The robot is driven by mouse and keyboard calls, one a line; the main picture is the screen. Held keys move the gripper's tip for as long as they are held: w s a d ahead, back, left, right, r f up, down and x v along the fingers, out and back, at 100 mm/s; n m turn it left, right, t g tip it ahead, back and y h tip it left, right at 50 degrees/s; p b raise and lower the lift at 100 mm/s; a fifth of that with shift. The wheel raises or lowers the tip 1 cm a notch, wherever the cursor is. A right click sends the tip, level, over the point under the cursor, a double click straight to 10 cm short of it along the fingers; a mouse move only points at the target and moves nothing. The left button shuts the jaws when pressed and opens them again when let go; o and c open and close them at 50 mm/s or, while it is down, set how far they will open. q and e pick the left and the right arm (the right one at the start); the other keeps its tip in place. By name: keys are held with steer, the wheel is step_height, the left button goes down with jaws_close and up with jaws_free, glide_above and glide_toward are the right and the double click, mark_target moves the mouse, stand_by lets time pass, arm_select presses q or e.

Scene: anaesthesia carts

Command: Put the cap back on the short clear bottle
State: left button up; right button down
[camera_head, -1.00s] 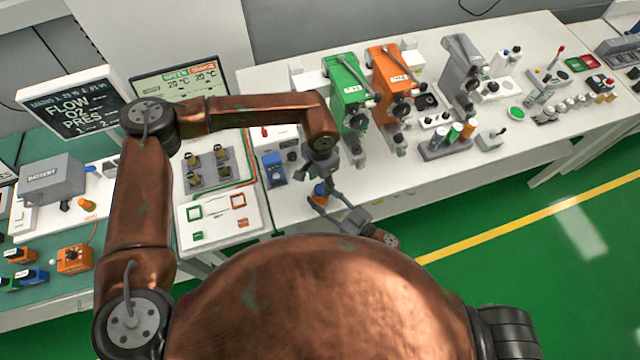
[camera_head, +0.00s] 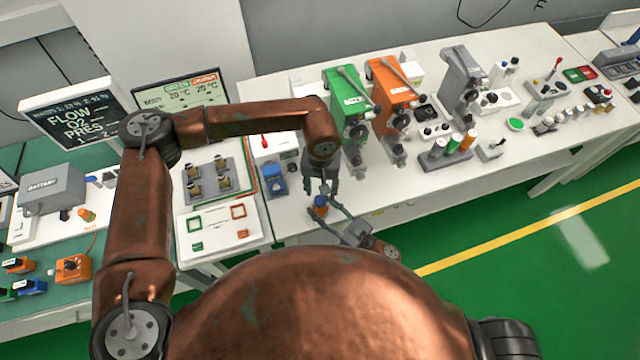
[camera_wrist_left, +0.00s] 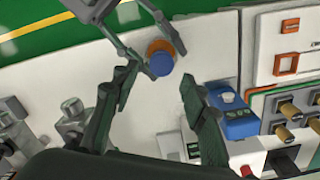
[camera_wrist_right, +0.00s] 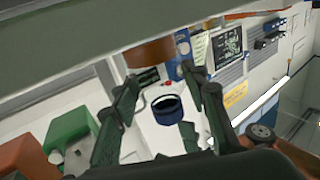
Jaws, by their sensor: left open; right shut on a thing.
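A small round thing, blue on top and orange below (camera_head: 320,202), is at the fingertips of my right gripper (camera_head: 325,207), near the table's front edge. I cannot tell whether it is the cap alone or the capped short bottle. In the left wrist view its blue round top (camera_wrist_left: 161,64) faces me. In the right wrist view a dark blue ring (camera_wrist_right: 167,112) shows between my right fingers. My left gripper (camera_head: 322,187) is open just above it, its fingers apart on either side. No clear bottle body can be made out there.
A blue box (camera_head: 275,180) stands close to the left of the grippers. The green (camera_head: 345,100) and orange (camera_head: 388,95) vaporizers stand behind. A white panel with square outlines (camera_head: 222,222) lies to the left.

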arm_select(q)
steer(key=n, duration=0.6)
steer(key=shift+r, duration=0.2)
steer(key=n, duration=0.6)
steer(key=shift+s+d+r, duration=0.1)
steer(key=shift+r, duration=0.1)
steer(key=n, duration=0.3)
steer(key=shift+r+n, duration=0.1)
steer(key=shift+n, duration=0.3)
steer(key=n, duration=0.6)
steer(key=shift+r, duration=0.2)
steer(key=n, duration=0.4)
steer(key=shift+r, duration=0.1)
steer(key=n, duration=0.6)
steer(key=shift+r, duration=0.2)
steer(key=n, duration=0.5)
steer(key=shift+a+r+n, duration=0.2)
steer(key=shift+n, duration=0.1)
steer(key=n, duration=0.4)
steer(key=shift+r, duration=0.15)
